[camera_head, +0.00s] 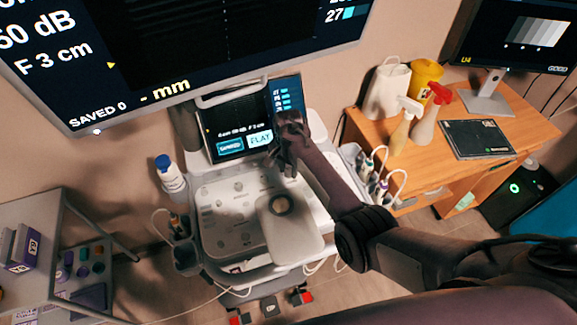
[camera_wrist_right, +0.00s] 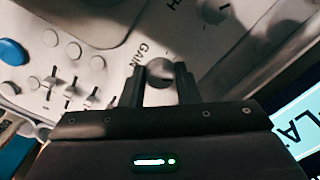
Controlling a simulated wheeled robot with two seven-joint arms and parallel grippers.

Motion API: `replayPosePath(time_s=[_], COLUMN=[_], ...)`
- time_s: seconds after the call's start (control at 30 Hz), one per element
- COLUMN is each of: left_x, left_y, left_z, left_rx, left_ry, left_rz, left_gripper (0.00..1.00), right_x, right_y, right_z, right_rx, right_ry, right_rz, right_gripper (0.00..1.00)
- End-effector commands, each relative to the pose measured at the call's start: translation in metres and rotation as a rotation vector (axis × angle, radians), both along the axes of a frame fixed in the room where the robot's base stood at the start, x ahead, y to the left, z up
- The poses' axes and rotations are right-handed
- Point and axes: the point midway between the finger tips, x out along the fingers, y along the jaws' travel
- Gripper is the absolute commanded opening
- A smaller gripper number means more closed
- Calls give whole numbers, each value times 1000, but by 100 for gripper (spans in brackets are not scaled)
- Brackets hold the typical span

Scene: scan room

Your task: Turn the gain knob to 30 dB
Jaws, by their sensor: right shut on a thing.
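The gain knob (camera_wrist_right: 159,73) is a round grey knob beside the printed word GAIN on the white control panel (camera_wrist_right: 107,65). My right gripper (camera_wrist_right: 160,82) has one dark finger on each side of it and is shut on it. In the head view my right gripper (camera_head: 288,152) is at the back of the console panel (camera_head: 222,216), just below the screen, and hides the knob. My left gripper is not in view.
Another knob (camera_wrist_right: 212,10) and several sliders (camera_wrist_right: 72,92) lie close to the gain knob. The console screen (camera_head: 240,125) stands behind the gripper. A white bottle (camera_head: 170,174) is left of the console. A wooden desk (camera_head: 470,165) with spray bottles is at right.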

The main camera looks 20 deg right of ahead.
Motion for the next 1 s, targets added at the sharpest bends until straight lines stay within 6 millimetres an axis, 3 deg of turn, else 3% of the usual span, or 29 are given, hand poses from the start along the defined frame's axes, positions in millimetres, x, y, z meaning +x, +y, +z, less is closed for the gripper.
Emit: replayPosePath(time_s=[0.6, 1.0], left_x=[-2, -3], left_y=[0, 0], left_z=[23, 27], left_rx=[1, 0], left_ry=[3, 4], left_rz=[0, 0], left_gripper=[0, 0], right_x=[1, 1], right_y=[-2, -2], right_z=[3, 2], right_rx=[-2, -1], right_ry=[-3, -4], right_rz=[559, 772], right_gripper=[6, 6])
